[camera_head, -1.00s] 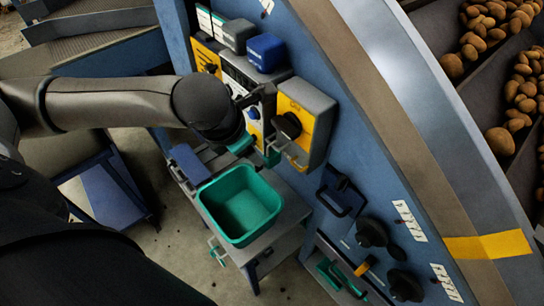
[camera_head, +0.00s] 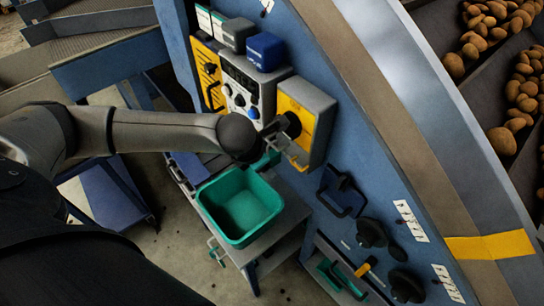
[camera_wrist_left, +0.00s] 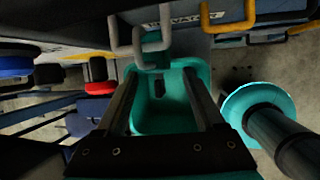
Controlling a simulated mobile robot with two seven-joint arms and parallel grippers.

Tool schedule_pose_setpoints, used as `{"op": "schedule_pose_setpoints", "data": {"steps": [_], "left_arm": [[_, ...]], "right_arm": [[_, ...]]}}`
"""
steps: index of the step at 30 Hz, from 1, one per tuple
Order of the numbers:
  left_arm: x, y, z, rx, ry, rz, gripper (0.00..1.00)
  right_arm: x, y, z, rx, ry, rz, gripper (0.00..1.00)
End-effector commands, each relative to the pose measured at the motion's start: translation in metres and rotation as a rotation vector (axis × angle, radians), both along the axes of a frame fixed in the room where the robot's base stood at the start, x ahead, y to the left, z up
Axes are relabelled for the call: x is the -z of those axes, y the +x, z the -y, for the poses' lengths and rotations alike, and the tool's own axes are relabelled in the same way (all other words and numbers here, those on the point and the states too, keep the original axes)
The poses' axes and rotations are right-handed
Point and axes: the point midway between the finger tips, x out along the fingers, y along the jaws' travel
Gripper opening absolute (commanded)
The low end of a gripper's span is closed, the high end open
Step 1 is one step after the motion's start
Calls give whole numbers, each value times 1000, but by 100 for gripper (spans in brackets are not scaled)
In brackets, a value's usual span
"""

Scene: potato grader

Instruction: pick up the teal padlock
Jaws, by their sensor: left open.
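A small teal shape (camera_head: 268,158), which looks like the padlock, shows below the yellow-fronted switch box in the head view, partly covered by my left wrist. My left gripper (camera_wrist_left: 162,78) is open in the left wrist view. Teal surfaces fill the space between its fingers, with grey U-shaped loops (camera_wrist_left: 150,45) just beyond the tips. I cannot clearly separate the padlock's body from the teal bin behind it. No grip or contact is visible. My right gripper is not in view.
The open teal bin (camera_head: 241,207) stands on a grey bench below the panel. The yellow switch box (camera_head: 305,118) juts out near my wrist. Yellow hooks (camera_wrist_left: 232,22) sit near the grey loops. A round teal flange (camera_wrist_left: 240,105) with a dark cylinder is at the right.

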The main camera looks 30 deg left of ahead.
Motion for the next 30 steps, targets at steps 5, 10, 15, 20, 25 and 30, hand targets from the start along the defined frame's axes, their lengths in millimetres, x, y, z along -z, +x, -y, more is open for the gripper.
{"op": "schedule_pose_setpoints", "data": {"steps": [5,10,15,20,25,30], "left_arm": [[5,3,0,0,-1,2,71],[5,3,0,0,-1,2,70],[5,3,0,0,0,1,50],[5,3,0,0,0,1,32],[5,3,0,0,0,1,13],[5,3,0,0,0,1,0]], "right_arm": [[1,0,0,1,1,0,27],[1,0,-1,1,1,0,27],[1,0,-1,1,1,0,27],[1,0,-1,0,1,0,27],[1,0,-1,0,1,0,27],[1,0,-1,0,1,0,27]]}}
